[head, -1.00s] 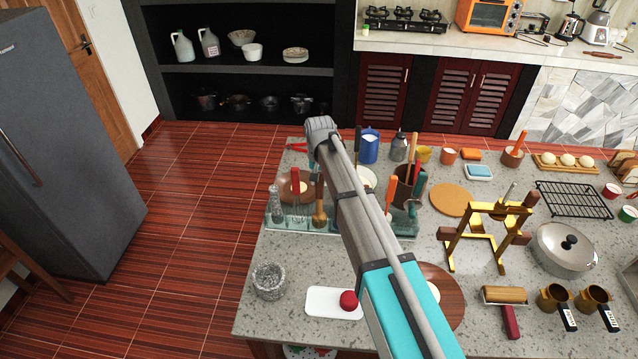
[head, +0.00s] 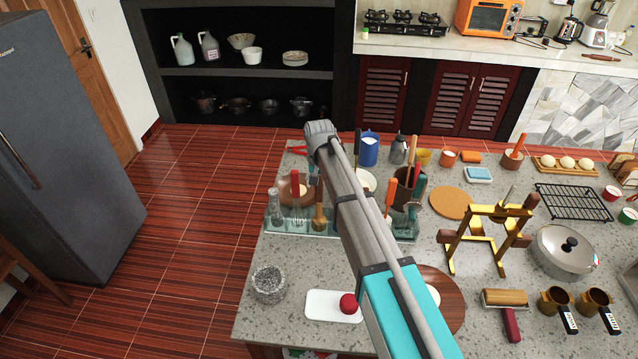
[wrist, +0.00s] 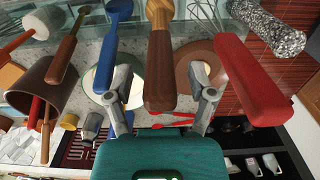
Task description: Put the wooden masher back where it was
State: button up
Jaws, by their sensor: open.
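The wooden masher (head: 319,217) stands upright among other utensils at the glass rack (head: 287,230), left of my arm in the head view. In the wrist view its brown wooden handle (wrist: 160,65) lies between my fingers, and its far end runs out of the picture. My gripper (wrist: 162,95) is open, one finger on each side of the handle, with visible gaps. In the head view my forearm hides most of the gripper and part of the rack.
A red handle (wrist: 245,75) and a blue handle (wrist: 112,50) flank the masher closely in the wrist view. A brown utensil pot (head: 403,190) stands right of my forearm. A stone mortar (head: 269,283) and white board (head: 325,306) are in front; counter between them and the rack is clear.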

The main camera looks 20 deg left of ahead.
jog(key=shift+r, duration=0.15)
notch_tip(320, 180, up, 12)
jog(key=p, duration=1.2)
dwell(1.0)
jog(key=s+d+m, duration=0.1)
jog(key=s+d, duration=0.2)
jog(key=d, duration=1)
jog(key=s+d, duration=0.2)
jog(key=d, duration=1)
jog(key=s+d+m, duration=0.1)
jog(key=s+d, duration=0.5)
jog(key=d, duration=0.3)
jog(key=s+d, duration=0.5)
jog(key=d, duration=0.4)
jog(key=shift+s+d+m, duration=0.2)
jog(key=shift+s+m, duration=0.2)
notch_tip(320, 180, down, 14)
jog(key=b, duration=1.3)
jog(key=shift+b, duration=0.3)
